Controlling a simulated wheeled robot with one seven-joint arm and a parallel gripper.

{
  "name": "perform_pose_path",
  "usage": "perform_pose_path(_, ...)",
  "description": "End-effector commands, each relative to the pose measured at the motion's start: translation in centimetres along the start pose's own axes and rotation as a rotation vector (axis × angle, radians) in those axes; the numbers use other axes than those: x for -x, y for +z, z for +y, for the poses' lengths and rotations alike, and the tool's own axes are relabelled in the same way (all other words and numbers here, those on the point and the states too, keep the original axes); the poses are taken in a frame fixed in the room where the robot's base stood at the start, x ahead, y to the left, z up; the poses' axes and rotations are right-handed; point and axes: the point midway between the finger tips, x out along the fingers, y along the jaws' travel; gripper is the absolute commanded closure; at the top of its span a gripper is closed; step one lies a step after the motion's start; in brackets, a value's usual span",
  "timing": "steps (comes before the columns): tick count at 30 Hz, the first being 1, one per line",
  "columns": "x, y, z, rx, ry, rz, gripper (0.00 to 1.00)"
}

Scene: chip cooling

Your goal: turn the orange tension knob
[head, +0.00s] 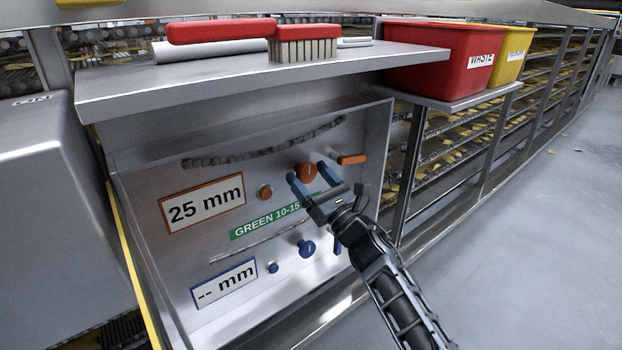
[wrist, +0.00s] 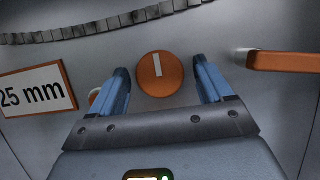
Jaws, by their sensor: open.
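The orange tension knob (head: 306,172) is a round knob on the upper part of the grey panel. In the wrist view the knob (wrist: 160,74) shows a white mark pointing nearly straight up. My gripper (head: 308,177) is open in front of the panel, with its blue fingers pointing at the knob. In the wrist view the fingertips of my gripper (wrist: 162,72) appear on either side of the knob with gaps between. I cannot tell how far the fingertips are from the panel. No contact with the knob shows.
An orange lever (head: 352,159) sits right of the knob, an orange button (head: 265,192) left. A "25 mm" display (head: 203,204) is further left. Below are a blue knob (head: 307,248) and a blue button (head: 273,268). A shelf (head: 130,88) with a red brush (head: 305,44) overhangs the panel.

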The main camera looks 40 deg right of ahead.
Motion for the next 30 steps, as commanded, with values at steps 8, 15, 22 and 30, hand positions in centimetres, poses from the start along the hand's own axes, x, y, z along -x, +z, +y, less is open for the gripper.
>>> perform_pose_path(8, 0.03, 0.0, 0.0, 0.0, 0.0, 0.0, 0.41)
perform_pose_path(15, 0.04, 0.0, 0.0, 0.0, 0.0, 0.0, 0.64)
perform_pose_path(22, 0.05, -0.01, 0.01, -0.002, -0.001, 0.0, 0.75)
perform_pose_path(30, 0.11, -0.19, 0.18, -0.063, -0.025, 0.0, 0.75)
